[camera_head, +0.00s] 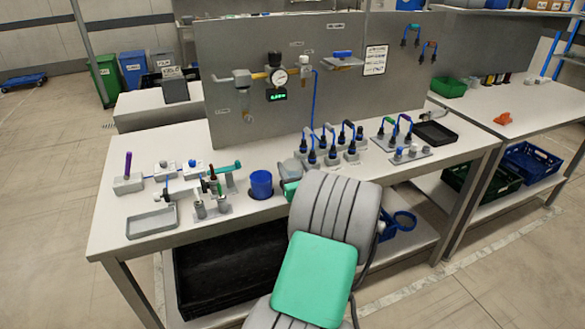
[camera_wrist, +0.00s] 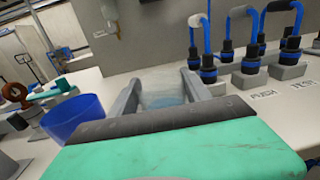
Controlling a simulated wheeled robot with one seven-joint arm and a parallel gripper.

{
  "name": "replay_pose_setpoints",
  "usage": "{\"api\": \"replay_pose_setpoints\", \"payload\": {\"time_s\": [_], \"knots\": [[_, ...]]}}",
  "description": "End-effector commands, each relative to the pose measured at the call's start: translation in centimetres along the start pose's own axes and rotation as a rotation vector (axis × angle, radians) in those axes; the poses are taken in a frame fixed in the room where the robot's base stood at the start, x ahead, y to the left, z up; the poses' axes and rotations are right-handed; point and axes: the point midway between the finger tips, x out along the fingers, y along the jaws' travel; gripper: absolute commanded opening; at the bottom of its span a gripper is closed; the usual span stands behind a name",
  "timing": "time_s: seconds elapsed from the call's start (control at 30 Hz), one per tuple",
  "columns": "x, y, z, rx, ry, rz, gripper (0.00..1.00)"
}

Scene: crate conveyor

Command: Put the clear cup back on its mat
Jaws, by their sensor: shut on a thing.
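My gripper (camera_wrist: 163,90) is shut on the clear cup (camera_wrist: 164,78), a see-through vessel with a bluish tint between the two grey fingers. In the head view the cup (camera_head: 292,168) shows faintly just beyond the green end of my arm, above the front part of the bench. My arm hides part of it there, and I cannot tell whether its base touches the bench. I cannot make out the clear cup's mat in either view.
A blue cup (camera_head: 261,182) stands just left of my gripper. Several black plugs with blue loops (camera_head: 332,148) stand behind and to the right. A grey tray (camera_head: 152,222) and small fixtures fill the left of the bench (camera_head: 120,200). A grey upright panel (camera_head: 225,60) closes the back.

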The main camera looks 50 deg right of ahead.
Motion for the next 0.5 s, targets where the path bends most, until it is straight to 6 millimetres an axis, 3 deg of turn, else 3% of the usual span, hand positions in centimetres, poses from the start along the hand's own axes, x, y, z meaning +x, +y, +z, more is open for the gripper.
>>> {"api": "replay_pose_setpoints", "payload": {"time_s": [0.3,0.5], "knots": [[-0.01,0.01,-0.11,0.001,0.0,0.0,0.78],[-0.02,0.01,-0.08,0.001,0.0,0.0,0.78]]}}
